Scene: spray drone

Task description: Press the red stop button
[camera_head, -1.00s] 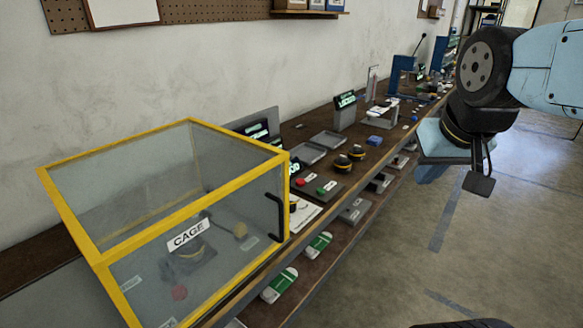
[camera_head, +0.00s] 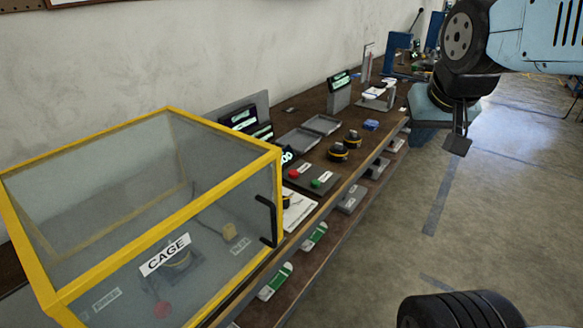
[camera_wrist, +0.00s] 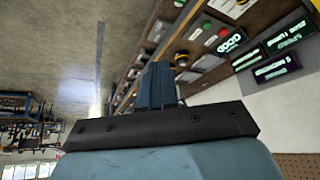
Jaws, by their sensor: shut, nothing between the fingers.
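The red button (camera_head: 293,173) sits beside a green button (camera_head: 316,183) on a dark control box on the bench, just right of the cage in the head view. The red button also shows near the top of the wrist view (camera_wrist: 223,32), with the green one beside it. My gripper (camera_wrist: 157,68) is shut and empty, its blue fingers together, pointing towards the bench side. In the head view my arm's end hangs at the upper right, over the floor side of the bench and well apart from the red button.
A yellow-framed clear cage (camera_head: 222,215) stands at the left; a blurred red round thing (camera_head: 162,309) shows through its wall. Black-and-yellow knobs (camera_head: 338,152), grey trays (camera_head: 322,124) and lit displays (camera_head: 238,120) are around the control box. The floor (camera_head: 500,200) at right is free.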

